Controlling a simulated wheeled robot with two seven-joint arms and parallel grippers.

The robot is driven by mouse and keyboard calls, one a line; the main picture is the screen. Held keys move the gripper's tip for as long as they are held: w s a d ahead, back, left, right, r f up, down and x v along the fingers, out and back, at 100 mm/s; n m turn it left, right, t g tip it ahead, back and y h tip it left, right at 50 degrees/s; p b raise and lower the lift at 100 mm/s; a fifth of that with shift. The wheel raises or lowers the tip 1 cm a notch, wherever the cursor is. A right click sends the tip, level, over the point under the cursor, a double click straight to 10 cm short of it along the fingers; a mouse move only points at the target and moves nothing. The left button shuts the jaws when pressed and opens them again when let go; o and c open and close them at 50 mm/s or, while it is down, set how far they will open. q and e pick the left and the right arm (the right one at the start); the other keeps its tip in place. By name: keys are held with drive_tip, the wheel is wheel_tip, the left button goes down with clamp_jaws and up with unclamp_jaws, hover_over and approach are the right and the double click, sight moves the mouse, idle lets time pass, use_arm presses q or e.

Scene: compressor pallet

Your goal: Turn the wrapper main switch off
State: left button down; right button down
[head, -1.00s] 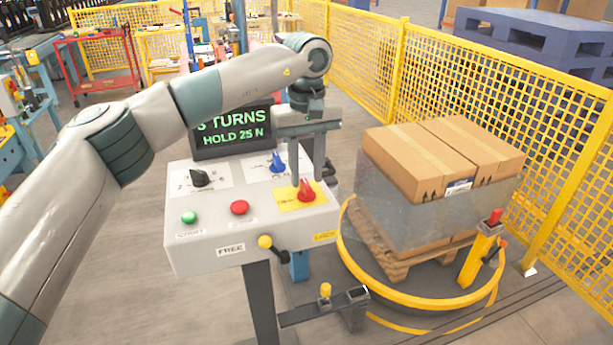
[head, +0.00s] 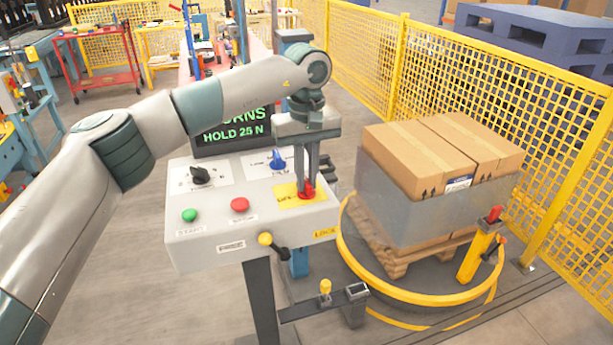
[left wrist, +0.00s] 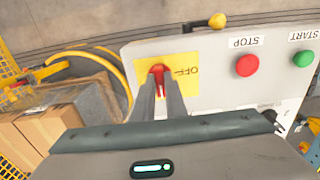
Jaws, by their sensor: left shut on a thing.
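The red main switch knob (head: 308,192) sits on a yellow plate (head: 284,196) at the right of the control panel. My left gripper (head: 306,186) reaches down from above with its fingers around the knob, shut on it. In the left wrist view the knob (left wrist: 159,75) shows between the two fingers, and its yellow plate (left wrist: 186,62) carries the word OFF, upside down in the picture. The fingers partly hide the knob and plate. My right gripper is in neither view.
The panel (head: 205,245) also carries a green START button (head: 189,215), a red STOP button (head: 240,205), a black knob (head: 201,175) and a blue knob (head: 277,160). A wrapped pallet load (head: 410,205) stands right, before a yellow fence (head: 440,90).

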use_arm(q)
drive_tip(key=shift+n, duration=0.4)
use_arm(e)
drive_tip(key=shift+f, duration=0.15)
use_arm(q)
drive_tip(key=shift+f+b, duration=0.1)
drive_tip(key=shift+b, duration=0.25)
drive_tip(key=shift+n+b, duration=0.35)
drive_tip(key=shift+n, duration=0.45)
drive_tip(key=n+b, duration=0.1)
drive_tip(key=n, duration=0.2)
drive_tip(key=n+b, duration=0.1)
drive_tip(key=n, duration=0.3)
drive_tip(key=shift+b, duration=0.35)
drive_tip(key=n+b, duration=0.1)
drive_tip(key=n, duration=0.3)
drive_tip(key=shift+n, duration=0.7)
drive_tip(key=shift+n+b, duration=0.6)
drive_tip(key=shift+n, duration=1.1)
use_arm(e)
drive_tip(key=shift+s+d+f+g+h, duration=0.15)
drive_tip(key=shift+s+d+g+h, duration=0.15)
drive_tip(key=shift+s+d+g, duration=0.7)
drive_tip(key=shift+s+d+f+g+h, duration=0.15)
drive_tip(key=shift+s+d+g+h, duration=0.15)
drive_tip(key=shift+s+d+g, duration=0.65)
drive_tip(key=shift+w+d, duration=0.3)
